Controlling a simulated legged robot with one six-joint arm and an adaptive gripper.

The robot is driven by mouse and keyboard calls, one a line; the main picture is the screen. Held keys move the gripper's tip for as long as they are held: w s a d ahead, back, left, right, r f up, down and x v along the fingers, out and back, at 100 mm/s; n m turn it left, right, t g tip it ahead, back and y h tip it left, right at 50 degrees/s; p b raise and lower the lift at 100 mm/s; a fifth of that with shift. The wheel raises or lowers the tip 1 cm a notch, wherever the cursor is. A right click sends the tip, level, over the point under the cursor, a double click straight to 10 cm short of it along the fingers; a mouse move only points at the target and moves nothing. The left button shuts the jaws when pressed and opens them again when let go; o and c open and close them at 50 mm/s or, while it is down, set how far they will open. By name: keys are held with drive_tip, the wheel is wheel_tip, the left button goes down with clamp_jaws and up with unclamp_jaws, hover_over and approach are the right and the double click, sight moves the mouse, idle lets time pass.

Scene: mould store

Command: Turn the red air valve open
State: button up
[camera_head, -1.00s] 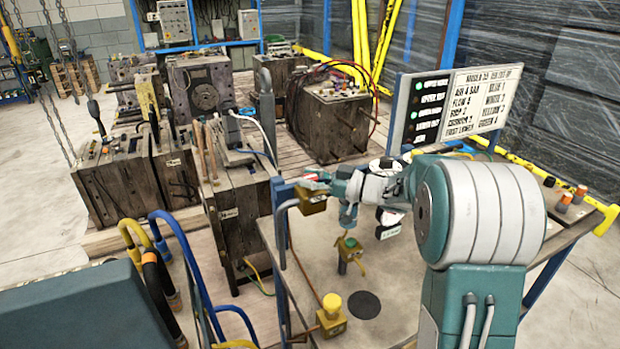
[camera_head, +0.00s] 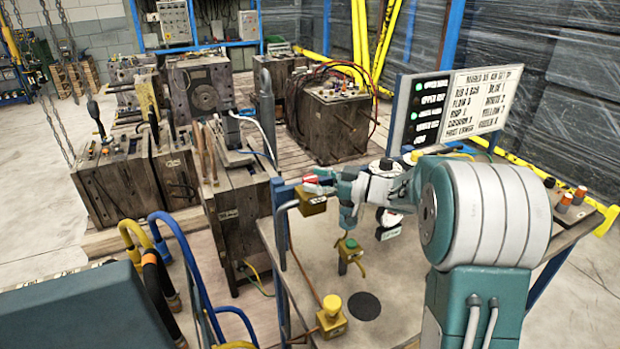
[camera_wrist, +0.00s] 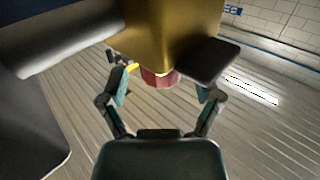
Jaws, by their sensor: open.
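The red air valve (camera_head: 310,180) sits on a small yellow-brass box (camera_head: 313,203) at the top of a blue post, at the left edge of the bench. My gripper (camera_head: 318,187) is at the valve, its fingers spread. In the wrist view the red valve part (camera_wrist: 158,78) shows below the brass body (camera_wrist: 170,30), between the two fingers of my open gripper (camera_wrist: 160,75). A dark flat plate (camera_wrist: 207,62) hangs beside the right finger. I cannot tell whether either finger touches the red part.
A lettered board (camera_head: 455,102) stands behind my arm. Wooden mould blocks (camera_head: 245,215) and blue and yellow hoses (camera_head: 190,245) crowd the left side.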

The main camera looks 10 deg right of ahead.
drive_tip(key=v, duration=1.1)
drive_tip(key=shift+w, duration=0.1)
wheel_tip(320, 180, up, 9)
drive_tip(key=m+t+h, duration=0.6)
drive_tip(key=m+h, duration=0.2)
drive_tip(key=h, duration=0.7)
drive_tip(key=s+a+f+m+g, duration=0.1)
drive_tip(key=s+a+f+g, duration=0.2)
drive_tip(key=s, duration=0.6)
drive_tip(key=s+a+f+m+g, duration=0.1)
drive_tip(key=s+a+f+g, duration=0.2)
drive_tip(key=s, duration=0.6)
drive_tip(key=s+a+f+m+g, duration=0.1)
drive_tip(key=s+a+f+g, duration=0.3)
drive_tip(key=s, duration=0.5)
drive_tip(key=shift+f, duration=0.55)
